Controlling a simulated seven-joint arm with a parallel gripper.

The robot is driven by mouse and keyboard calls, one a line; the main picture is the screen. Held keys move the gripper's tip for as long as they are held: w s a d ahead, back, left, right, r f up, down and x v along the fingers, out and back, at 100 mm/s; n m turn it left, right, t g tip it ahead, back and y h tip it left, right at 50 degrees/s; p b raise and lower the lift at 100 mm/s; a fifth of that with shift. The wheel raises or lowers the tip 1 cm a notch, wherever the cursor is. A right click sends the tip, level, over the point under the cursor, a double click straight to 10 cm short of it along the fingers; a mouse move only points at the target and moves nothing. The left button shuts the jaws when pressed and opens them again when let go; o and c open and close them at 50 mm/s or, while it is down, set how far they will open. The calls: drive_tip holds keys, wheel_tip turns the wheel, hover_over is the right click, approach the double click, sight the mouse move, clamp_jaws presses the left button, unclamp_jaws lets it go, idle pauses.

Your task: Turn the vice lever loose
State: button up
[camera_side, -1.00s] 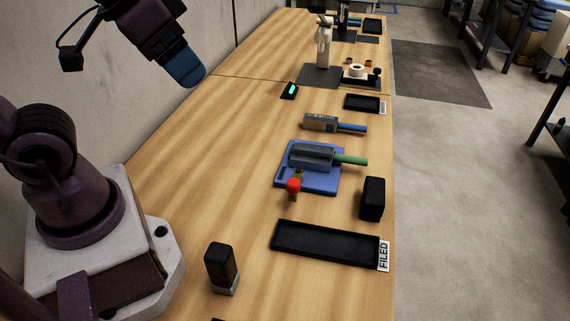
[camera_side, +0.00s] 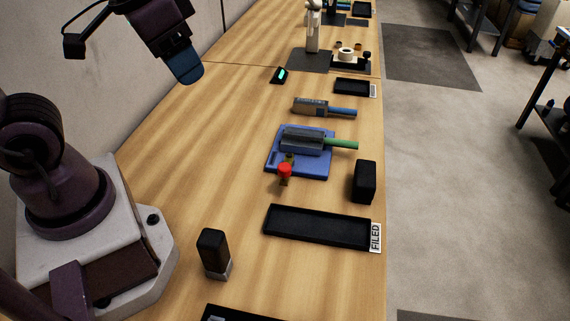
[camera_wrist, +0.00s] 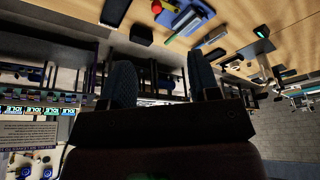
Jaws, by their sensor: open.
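The vice (camera_side: 280,158) has a blue base and grey jaws and stands mid-bench. A green-handled tool (camera_side: 341,145) lies in or on its jaws, handle pointing right; I cannot tell how tightly it sits. The vice lever (camera_side: 285,170) has a red knob on a brass-coloured part at the near side of the vice. The knob also shows at the top edge of the wrist view (camera_wrist: 156,7). My gripper (camera_side: 187,70) is raised at the upper left, well away from the vice. In the wrist view its fingers (camera_wrist: 162,82) are apart with nothing between them.
A black tray labelled FILED (camera_side: 315,227) lies in front of the vice. A black block (camera_side: 364,181) stands right of it, a dark block with a pale end (camera_side: 213,253) at near left. A blue-handled tool (camera_side: 325,107) lies behind the vice. Bare bench lies left of the vice.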

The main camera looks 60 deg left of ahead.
drive_tip(key=w+f+m+g, duration=0.2)
drive_tip(key=w+f+g, duration=0.1)
drive_tip(key=w+f, duration=0.25)
drive_tip(key=m+g, duration=0.1)
drive_tip(key=m, duration=0.5)
approach(285, 166)
wheel_tip(285, 166, down, 10)
drive_tip(key=shift+a+r, duration=0.1)
clamp_jaws()
